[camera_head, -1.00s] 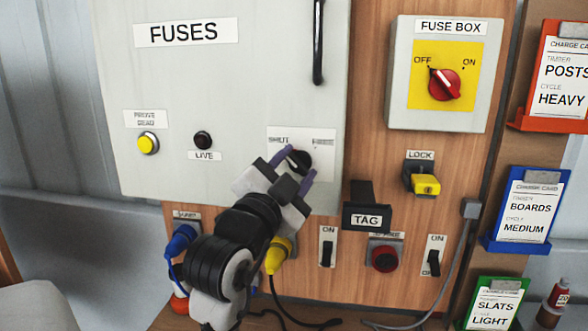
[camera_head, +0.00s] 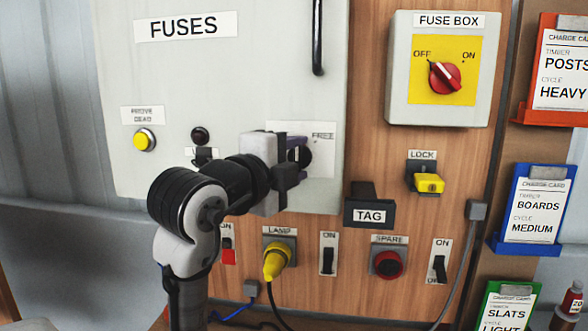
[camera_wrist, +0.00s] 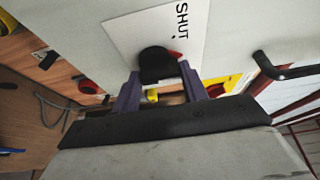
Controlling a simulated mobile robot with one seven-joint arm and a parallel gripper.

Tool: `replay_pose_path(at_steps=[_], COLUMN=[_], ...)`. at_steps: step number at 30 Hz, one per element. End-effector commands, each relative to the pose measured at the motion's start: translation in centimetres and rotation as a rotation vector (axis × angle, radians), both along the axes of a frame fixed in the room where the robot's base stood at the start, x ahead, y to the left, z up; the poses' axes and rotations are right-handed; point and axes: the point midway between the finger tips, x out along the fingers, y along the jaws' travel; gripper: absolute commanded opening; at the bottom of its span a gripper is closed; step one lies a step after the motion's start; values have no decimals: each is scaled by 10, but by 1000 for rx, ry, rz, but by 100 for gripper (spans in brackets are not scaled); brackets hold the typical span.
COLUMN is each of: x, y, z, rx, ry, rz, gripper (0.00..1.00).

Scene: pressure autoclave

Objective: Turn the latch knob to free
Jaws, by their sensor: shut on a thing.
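The latch knob (camera_head: 304,157) is a round black knob on a white plate (camera_head: 322,142) low on the grey fuses cabinet. The word FREE shows to its upper right; my gripper hides the SHUT side. My gripper (camera_head: 297,160) comes in from the left and is shut on the knob, one purple finger above and one below. In the wrist view the black knob (camera_wrist: 157,64) sits between the two finger ends (camera_wrist: 160,82), with a red mark on its right side. SHUT is printed above right there. The knob's exact pointing is hard to read.
A black handle (camera_head: 318,40) rises above the plate. The TAG holder (camera_head: 369,210) and yellow lock (camera_head: 428,183) stick out to the right. A yellow plug (camera_head: 274,262), a switch (camera_head: 328,260) and a red spare socket (camera_head: 388,262) lie below. The yellow button (camera_head: 144,140) is at left.

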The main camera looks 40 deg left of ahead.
Motion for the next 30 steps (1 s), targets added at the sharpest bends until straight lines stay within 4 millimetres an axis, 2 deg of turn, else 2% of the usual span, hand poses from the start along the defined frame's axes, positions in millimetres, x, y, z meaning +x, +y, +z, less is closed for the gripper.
replay_pose_path(at_steps=[18,30], x=[1,2], y=[-3,-3], z=[5,5], rx=[482,657], ry=[284,392], rz=[3,3], gripper=[21,21])
